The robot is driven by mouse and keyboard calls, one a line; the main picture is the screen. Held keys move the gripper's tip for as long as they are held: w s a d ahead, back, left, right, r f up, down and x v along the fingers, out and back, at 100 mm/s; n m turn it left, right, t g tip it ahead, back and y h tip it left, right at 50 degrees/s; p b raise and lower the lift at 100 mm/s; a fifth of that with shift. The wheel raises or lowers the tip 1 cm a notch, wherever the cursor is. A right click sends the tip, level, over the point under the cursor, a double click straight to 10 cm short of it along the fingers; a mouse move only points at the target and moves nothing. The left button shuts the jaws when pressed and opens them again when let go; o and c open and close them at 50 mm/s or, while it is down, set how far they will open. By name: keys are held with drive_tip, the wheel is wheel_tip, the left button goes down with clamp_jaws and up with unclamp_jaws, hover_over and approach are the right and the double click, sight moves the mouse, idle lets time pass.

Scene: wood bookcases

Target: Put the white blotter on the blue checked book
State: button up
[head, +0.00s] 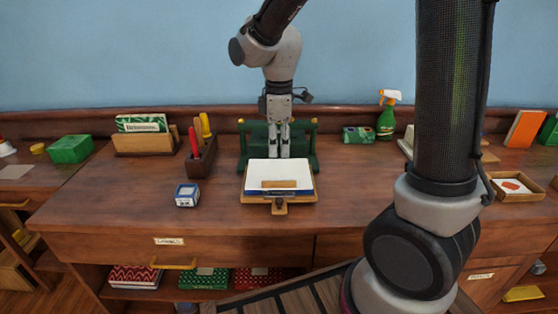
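My gripper (279,154) points down at the desk's middle, in front of the green stand. Its two fingers are apart with a gap and nothing visible between them. The fingertips are by the far edge of a flat white sheet or pad (293,170). A small wooden bar (279,184) lies across the white. I cannot tell whether the white piece is the blotter. No blue checked book can be clearly made out.
A blue-and-white box (187,195) stands left of the board. A dark pen holder (201,160) and a card box (145,144) are farther left. The green stand (246,150) is behind. A spray bottle (386,122) stands right. My arm hides part of the desk's right side.

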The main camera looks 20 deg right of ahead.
drive_tip(key=s+d+r+m+t, duration=0.2)
drive_tip(key=s+d+r+m, duration=0.3)
drive_tip(key=s+d+m, duration=0.2)
drive_tip(key=s+d+r+m+t, duration=0.2)
drive_tip(key=s+d+r+m, duration=0.4)
drive_tip(key=s, duration=0.6)
drive_tip(key=shift+d+m, duration=0.7)
drive_tip(key=shift+d, duration=0.25)
